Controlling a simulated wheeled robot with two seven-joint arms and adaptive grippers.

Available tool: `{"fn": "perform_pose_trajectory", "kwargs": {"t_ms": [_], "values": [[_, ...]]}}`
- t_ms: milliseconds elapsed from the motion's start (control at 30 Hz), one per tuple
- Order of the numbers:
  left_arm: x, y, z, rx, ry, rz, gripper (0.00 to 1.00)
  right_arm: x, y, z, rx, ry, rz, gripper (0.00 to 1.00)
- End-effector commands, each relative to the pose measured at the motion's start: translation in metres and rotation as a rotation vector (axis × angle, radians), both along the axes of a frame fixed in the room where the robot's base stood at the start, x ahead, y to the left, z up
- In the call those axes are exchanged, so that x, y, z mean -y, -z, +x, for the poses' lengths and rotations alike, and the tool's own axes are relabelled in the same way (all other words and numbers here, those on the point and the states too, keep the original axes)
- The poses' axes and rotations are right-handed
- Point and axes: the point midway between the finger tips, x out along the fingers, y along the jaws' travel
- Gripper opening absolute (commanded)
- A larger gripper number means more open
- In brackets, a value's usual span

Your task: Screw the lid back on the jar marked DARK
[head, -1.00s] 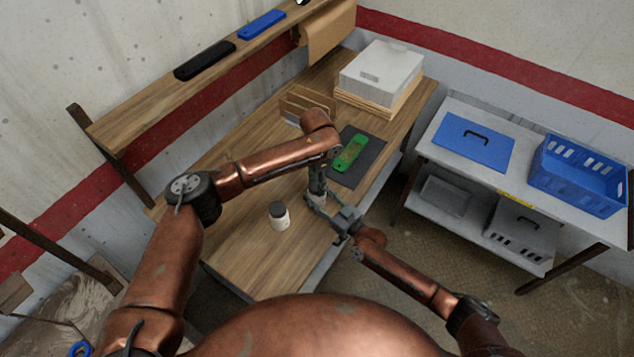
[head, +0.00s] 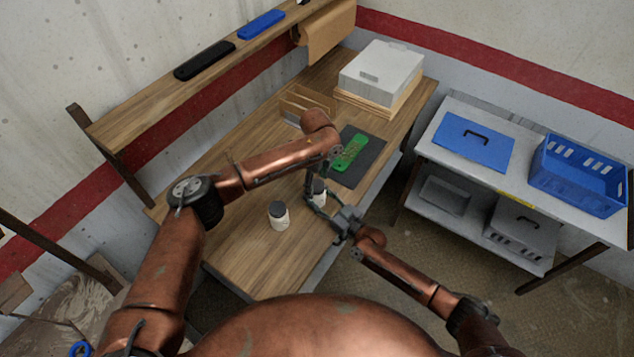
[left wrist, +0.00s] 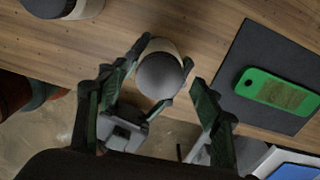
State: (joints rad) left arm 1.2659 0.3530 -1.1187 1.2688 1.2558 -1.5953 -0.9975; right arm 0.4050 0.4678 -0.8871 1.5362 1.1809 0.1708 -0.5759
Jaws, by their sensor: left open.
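A white jar with a dark grey lid on its top (head: 320,188) stands upright near the table's front edge; the left wrist view shows its lid (left wrist: 160,76) from above. My right gripper (head: 322,204) reaches in from the front with its fingers on both sides of the jar body and appears closed on it. My left gripper (head: 313,182) is above this jar; in the left wrist view its fingers (left wrist: 150,82) are spread wide, apart from the lid. A second jar with a dark lid (head: 279,215) stands to the left. I cannot read either label.
A dark mat (head: 372,161) with a green board (head: 349,153) lies behind the jars. A wooden rack (head: 306,103) and a white box (head: 381,70) stand further back. A side table with a blue crate (head: 578,176) is at right. The table's left front is clear.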

Motion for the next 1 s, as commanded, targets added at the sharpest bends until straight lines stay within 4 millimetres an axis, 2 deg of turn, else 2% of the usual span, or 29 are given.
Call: {"fn": "perform_pose_trajectory", "kwargs": {"t_ms": [233, 367, 800, 1000], "values": [[0.0, -0.001, 0.0, 0.0, -0.001, 0.0, 0.61, 0.0, 0.001, 0.0, -0.002, -0.001, -0.001, 0.0], [0.0, -0.011, 0.0, 0.002, 0.0, -0.001, 0.61, 0.0, 0.001, 0.0, -0.002, -0.001, -0.001, 0.0], [0.0, -0.096, 0.0, 0.002, -0.001, -0.001, 0.61, 0.0, 0.001, 0.0, -0.002, -0.001, -0.001, 0.0], [0.0, -0.116, 0.0, 0.0, -0.001, 0.0, 0.61, 0.0, 0.001, 0.0, -0.001, 0.0, 0.0, 0.0]]}}
